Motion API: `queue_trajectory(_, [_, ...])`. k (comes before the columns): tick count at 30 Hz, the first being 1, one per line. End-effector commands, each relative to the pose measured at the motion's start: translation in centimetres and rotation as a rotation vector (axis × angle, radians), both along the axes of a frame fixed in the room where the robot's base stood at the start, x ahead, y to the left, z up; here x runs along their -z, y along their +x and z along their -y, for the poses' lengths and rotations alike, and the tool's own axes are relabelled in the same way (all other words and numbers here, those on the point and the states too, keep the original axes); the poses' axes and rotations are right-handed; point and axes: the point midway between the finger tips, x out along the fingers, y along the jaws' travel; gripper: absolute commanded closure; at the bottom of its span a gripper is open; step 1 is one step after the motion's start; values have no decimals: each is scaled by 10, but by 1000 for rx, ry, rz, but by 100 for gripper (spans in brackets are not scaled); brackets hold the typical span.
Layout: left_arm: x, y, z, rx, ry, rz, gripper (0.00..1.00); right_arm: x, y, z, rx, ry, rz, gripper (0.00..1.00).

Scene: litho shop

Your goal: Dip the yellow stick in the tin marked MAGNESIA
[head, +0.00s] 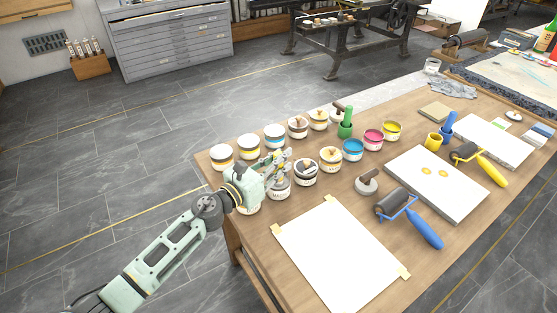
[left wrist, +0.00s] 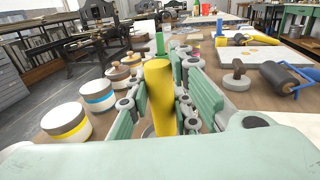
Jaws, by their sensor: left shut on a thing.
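My left gripper (head: 279,160) reaches over the left end of the table's tin rows. In the left wrist view its jaws (left wrist: 163,108) are shut on a thick yellow stick (left wrist: 158,90), which stands near upright between the fingers. A bit of round rim shows by the stick's lower end; I cannot tell whether the tip is inside a tin. In the head view the gripper hides the stick. A white tin (head: 280,191) sits just below the gripper, beside a tin with a dark band (head: 305,171). Labels are too small to read, so I cannot pick out MAGNESIA. My right gripper is out of view.
A green-handled tool (head: 346,124), a blue-handled roller (head: 424,232) and a taped white sheet (head: 338,256) are on the table. Bare wood shows near the front left edge.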

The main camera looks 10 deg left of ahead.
Motion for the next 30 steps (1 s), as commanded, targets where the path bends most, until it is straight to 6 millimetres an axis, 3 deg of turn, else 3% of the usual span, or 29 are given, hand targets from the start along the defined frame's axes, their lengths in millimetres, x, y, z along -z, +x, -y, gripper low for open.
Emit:
queue_trajectory(14, [2, -1, 0, 1, 3, -7, 100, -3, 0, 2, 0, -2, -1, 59])
queue_trajectory(30, [-44, -1, 0, 1, 1, -2, 100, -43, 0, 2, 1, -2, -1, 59])
